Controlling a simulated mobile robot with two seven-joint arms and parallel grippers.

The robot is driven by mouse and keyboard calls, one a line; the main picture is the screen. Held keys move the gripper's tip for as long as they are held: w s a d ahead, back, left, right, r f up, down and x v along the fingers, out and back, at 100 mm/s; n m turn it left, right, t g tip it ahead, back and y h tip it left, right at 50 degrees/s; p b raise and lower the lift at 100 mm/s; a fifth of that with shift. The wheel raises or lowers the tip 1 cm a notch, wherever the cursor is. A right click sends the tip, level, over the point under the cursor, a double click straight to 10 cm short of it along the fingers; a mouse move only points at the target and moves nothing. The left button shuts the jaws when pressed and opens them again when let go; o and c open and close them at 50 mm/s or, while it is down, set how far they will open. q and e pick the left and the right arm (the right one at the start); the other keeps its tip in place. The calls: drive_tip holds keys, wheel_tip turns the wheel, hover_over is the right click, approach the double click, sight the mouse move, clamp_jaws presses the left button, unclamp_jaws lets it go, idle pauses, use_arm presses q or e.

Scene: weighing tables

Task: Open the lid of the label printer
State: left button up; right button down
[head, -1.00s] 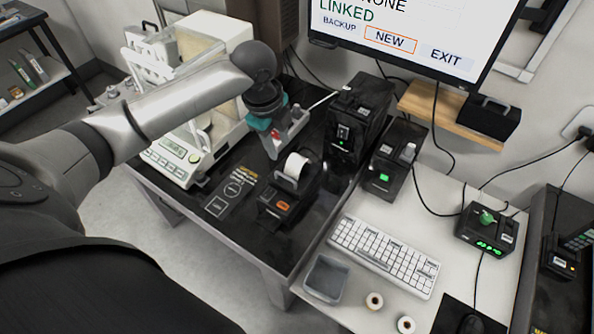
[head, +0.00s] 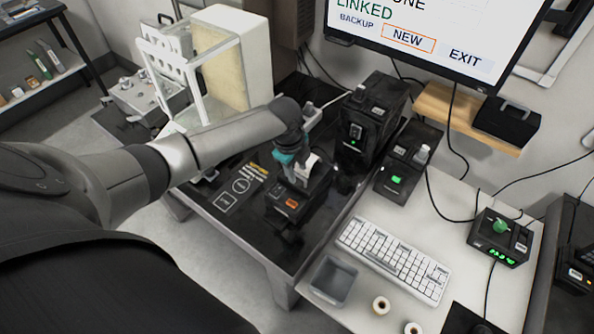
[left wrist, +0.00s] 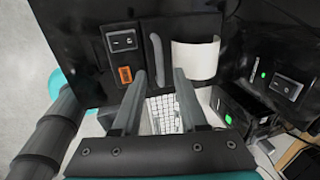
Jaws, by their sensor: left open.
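The label printer (head: 284,206) is a black box with an orange button on the dark table, in front of my left arm. In the left wrist view its front shows a switch (left wrist: 122,40), an orange light (left wrist: 125,74), an upright grey handle bar (left wrist: 156,56) and a white label roll (left wrist: 195,58). My left gripper (head: 302,176) is open over the printer, hiding part of its top. In the left wrist view its two fingers (left wrist: 160,78) point toward the handle bar, with nothing between them. I cannot tell whether they touch it. My right gripper is out of view.
A taller black device (head: 376,112) stands behind the printer, and a smaller one with a green light (head: 398,172) to its right. A white keyboard (head: 393,260) and grey tray (head: 333,281) lie to the right. A glass-sided balance (head: 190,75) stands at left.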

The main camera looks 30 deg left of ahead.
use_arm(q)
drive_tip(key=shift+f, duration=0.35)
clamp_jaws()
idle(1.3)
